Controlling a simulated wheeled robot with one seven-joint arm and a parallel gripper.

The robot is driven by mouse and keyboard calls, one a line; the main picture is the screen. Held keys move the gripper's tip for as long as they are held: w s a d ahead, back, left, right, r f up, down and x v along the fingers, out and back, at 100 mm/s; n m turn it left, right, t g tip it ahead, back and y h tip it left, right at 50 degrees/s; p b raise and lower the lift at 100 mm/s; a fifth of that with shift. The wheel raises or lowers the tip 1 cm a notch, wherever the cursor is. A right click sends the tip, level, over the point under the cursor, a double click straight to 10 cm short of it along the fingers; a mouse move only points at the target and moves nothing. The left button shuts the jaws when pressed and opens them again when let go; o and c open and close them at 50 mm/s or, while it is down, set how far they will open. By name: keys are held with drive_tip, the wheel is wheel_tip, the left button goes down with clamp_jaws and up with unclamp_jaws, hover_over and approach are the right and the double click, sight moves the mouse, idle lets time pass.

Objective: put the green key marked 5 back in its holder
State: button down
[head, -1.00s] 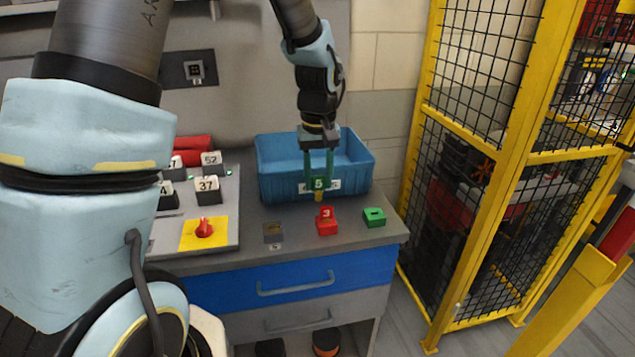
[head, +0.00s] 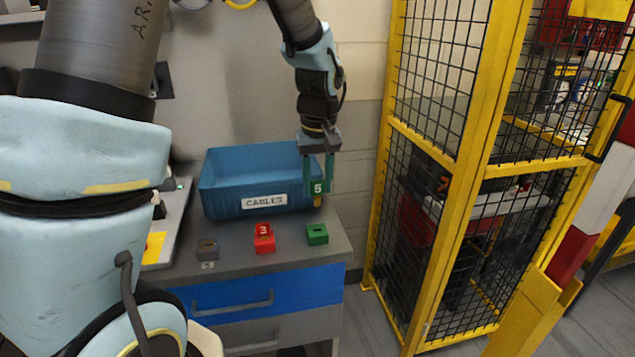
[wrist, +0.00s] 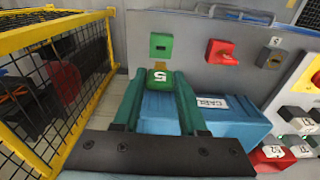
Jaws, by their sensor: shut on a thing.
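My gripper (head: 318,187) is shut on the green key marked 5 (head: 318,188) and holds it above the cabinet top, by the right end of the blue bin. In the wrist view the green key (wrist: 160,77) sits between the green fingertips, its 5 facing the camera. A brass-coloured part shows below the key's head. The green holder (head: 317,234) stands at the right end of the row on the cabinet top, with a dark slot in its top. It also shows in the wrist view (wrist: 161,46), beyond the key and apart from it.
The blue bin labelled CABLES (head: 222,204) stands behind the row. A red holder with a key marked 3 (head: 264,237) and a grey holder (head: 207,249) stand left of the green one. A yellow mesh fence (head: 450,160) rises to the right.

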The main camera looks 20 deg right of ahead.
sight(317, 196)
drive_tip(key=shift+f+b, duration=2)
drive_tip(key=shift+f, duration=0.9)
drive_tip(key=shift+f+b, duration=0.9)
drive_tip(key=shift+f, duration=0.9)
drive_tip(key=shift+c, duration=1.8)
unclamp_jaws()
drive_tip(key=shift+r, duration=0.1)
drive_tip(key=r, duration=0.3)
drive_tip(key=r+b, duration=0.1)
drive_tip(key=r, duration=0.3)
drive_tip(key=r+b, duration=0.1)
drive_tip(key=r, duration=0.2)
drive_tip(key=shift+s+a+r, duration=0.1)
drive_tip(key=shift+s+r, duration=0.25)
